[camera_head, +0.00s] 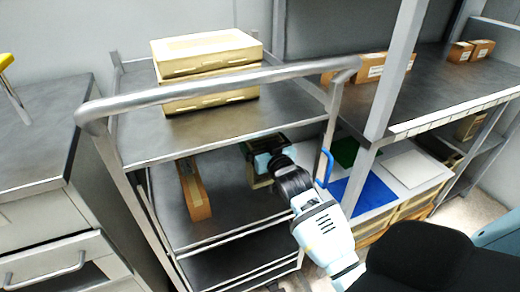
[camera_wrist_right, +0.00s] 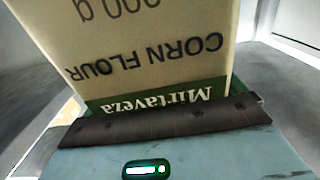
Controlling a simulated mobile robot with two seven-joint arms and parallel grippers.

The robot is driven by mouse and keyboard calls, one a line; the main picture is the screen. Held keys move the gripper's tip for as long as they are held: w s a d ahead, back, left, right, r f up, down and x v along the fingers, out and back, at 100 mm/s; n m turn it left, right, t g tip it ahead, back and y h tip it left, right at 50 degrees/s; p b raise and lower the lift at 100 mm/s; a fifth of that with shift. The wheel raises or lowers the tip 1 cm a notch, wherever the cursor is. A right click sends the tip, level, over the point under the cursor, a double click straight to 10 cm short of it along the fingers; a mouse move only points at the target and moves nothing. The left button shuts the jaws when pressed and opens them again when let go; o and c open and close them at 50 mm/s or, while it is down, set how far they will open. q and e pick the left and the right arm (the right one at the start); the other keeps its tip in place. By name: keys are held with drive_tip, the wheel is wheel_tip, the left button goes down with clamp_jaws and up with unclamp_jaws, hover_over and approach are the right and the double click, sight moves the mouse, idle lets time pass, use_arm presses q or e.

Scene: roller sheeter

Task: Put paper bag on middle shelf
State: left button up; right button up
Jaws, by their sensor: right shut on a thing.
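The paper bag is a beige corn flour bag with a green band. In the wrist view the bag (camera_wrist_right: 150,45) fills the upper middle, its print upside down. The middle shelf (camera_head: 235,200) is a dark grey plate. I cannot tell whether the bag touches it. My left gripper is not in view.
A long brown carton (camera_head: 194,190) lies on the middle shelf, left of the bag. Pale boxes (camera_head: 208,55) are stacked on the top shelf. The cart's handle (camera_head: 220,87) crosses in front. A grey rack post (camera_head: 385,95) stands close on the right.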

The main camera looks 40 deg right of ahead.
drive_tip(key=shift+w+d+f+b, duration=0.1)
drive_tip(key=shift+w+f+b, duration=0.15)
drive_tip(key=shift+f, duration=0.5)
drive_tip(key=shift+w+d+f+b, duration=0.15)
drive_tip(key=shift+w+f, duration=0.1)
drive_tip(key=shift+f, duration=0.5)
drive_tip(key=shift+a+f, duration=0.1)
drive_tip(key=o, duration=1.6)
drive_tip(key=shift+f, duration=0.25)
drive_tip(key=shift+o, duration=0.4)
drive_tip(key=shift+r, duration=0.1)
drive_tip(key=p+v, duration=0.1)
drive_tip(key=v, duration=1.1)
drive_tip(key=shift+s, duration=0.1)
